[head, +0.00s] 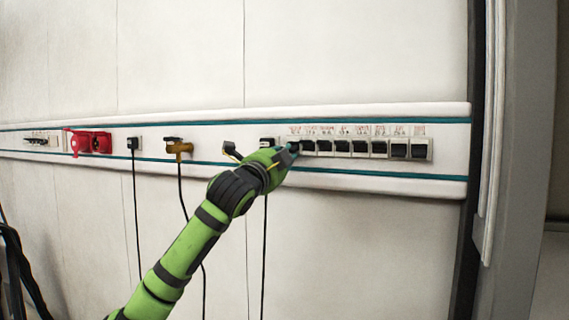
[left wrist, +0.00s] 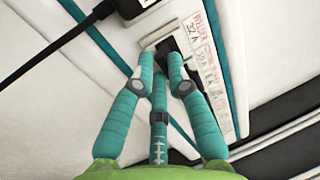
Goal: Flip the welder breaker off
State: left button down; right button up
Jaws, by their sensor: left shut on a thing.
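The welder breaker (left wrist: 165,46) is a dark switch in a pale frame in the left wrist view. Beside it is a white label (left wrist: 200,28) with red print reading "WELDER 32 A". In the head view its label is the leftmost of the breaker row (head: 295,130), and the gripper mostly hides the switch. My left gripper (head: 293,149) reaches up to the panel there. In the left wrist view its teal fingers (left wrist: 161,66) are shut on the breaker's switch. The fingers hide part of the switch, so I cannot tell its position. My right gripper is not in view.
Several more black breakers (head: 360,147) run closely to the right on the white wall rail (head: 450,153). To the left are a plug with a black cable (head: 134,143), a brass fitting (head: 179,147) and a red socket (head: 88,142). Cables hang below the rail.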

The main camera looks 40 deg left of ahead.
pick_arm(q)
jog(key=shift+f, duration=0.1)
dwell(0.3)
jog(key=c, duration=1.2)
grip_release()
jog(key=shift+w, duration=0.1)
jog(key=v, duration=1.2)
jog(key=shift+a, duration=0.1)
jog(key=shift+f, duration=0.1)
